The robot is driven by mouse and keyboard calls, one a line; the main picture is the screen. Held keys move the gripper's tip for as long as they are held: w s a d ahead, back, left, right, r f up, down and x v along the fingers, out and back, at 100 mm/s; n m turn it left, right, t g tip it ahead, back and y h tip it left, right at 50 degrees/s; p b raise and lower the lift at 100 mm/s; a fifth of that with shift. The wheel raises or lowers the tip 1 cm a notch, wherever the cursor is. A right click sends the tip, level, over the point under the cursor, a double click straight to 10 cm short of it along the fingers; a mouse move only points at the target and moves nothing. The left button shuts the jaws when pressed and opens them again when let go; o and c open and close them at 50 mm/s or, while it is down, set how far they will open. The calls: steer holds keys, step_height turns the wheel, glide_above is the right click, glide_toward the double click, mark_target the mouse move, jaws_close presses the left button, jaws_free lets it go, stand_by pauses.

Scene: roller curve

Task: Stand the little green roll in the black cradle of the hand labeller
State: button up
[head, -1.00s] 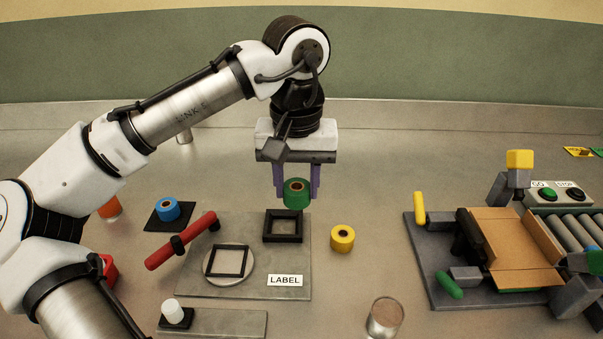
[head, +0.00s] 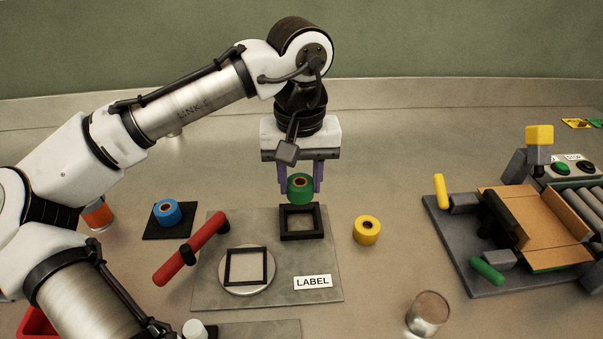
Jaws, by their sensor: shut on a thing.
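The little green roll (head: 300,190) is upright between the purple fingers of my gripper (head: 301,180), which is shut on it. The roll is just above the far side of the black cradle (head: 302,222), a square open frame on the grey plate of the hand labeller (head: 210,290). The roll's lower edge overlaps the cradle's back rim in the view, so I cannot tell the exact gap. The cradle looks empty. The labeller also has a red handle (head: 177,261) and a second black frame on a round disc (head: 246,288).
A yellow roll (head: 366,231) stands right of the cradle. A blue roll (head: 167,212) sits on a black pad at left. A clear glass (head: 428,313) stands at front right. A box machine with cardboard flaps (head: 522,225) is at right.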

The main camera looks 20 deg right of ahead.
mark_target(301, 225)
steer(key=shift+f, duration=0.15)
step_height(301, 225, down, 3)
steer(key=b, duration=0.4)
steer(key=shift+f, duration=0.85)
steer(key=shift+f, duration=0.95)
stand_by(0.8)
steer(key=shift+s+f, duration=0.15)
steer(key=shift+f, duration=0.15)
stand_by(0.6)
